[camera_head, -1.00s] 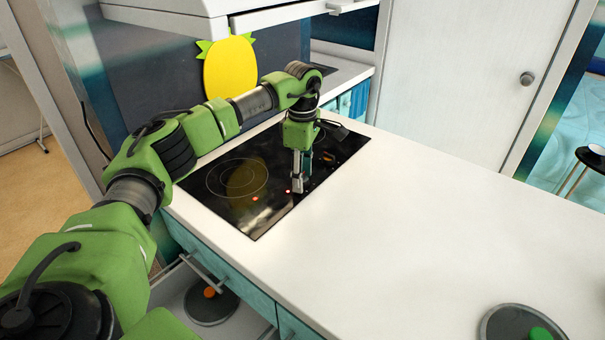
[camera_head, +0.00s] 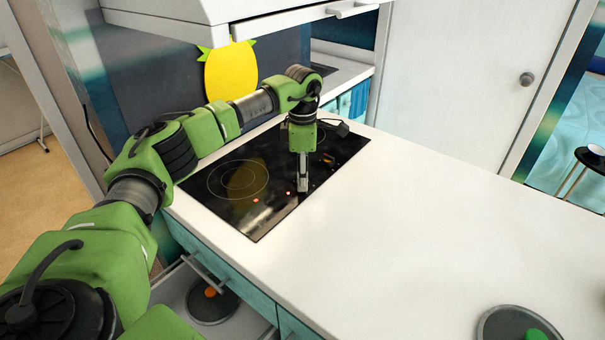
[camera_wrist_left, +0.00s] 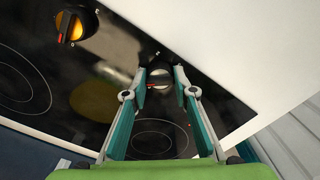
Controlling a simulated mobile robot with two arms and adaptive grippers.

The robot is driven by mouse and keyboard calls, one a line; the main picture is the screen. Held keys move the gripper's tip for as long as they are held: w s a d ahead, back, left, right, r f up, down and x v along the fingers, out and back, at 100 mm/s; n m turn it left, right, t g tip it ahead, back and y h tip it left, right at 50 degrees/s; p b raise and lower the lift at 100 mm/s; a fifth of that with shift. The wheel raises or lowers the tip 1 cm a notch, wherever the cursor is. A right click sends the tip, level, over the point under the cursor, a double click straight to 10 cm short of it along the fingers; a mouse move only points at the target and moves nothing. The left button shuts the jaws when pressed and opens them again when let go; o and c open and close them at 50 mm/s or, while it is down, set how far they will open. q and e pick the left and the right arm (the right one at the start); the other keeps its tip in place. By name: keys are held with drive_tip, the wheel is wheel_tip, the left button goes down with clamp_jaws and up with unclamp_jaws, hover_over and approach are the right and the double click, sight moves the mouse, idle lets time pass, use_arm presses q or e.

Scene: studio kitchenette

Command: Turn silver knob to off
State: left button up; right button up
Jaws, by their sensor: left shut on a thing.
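The silver knob (camera_wrist_left: 158,76) sits on the front strip of the black cooktop (camera_head: 228,206). In the left wrist view a red mark shows on its near face, toward the left. My left gripper (camera_head: 303,187) points straight down at the cooktop's front edge. Its two fingertips stand on either side of the silver knob and are shut on it. In the head view the gripper hides the knob. An orange-yellow knob (camera_wrist_left: 72,27) with a red mark sits apart on the same strip, at upper left in the wrist view. My right gripper is out of view.
The white counter (camera_head: 400,220) to the right of the cooktop is clear except for a round lid with a green knob (camera_head: 535,336) at the bottom. A range hood (camera_head: 240,18) hangs above. An open drawer below holds a lid with an orange knob (camera_head: 210,292).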

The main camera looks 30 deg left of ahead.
use_arm(q)
drive_tip(key=n+p, duration=0.1)
drive_tip(key=n, duration=0.4)
drive_tip(key=shift+n+p, duration=0.85)
drive_tip(key=shift+n, duration=1.75)
drive_tip(key=o, duration=1.1)
wheel_tip(320, 180, up, 8)
drive_tip(key=shift+f, duration=0.25)
drive_tip(key=shift+f, duration=0.1)
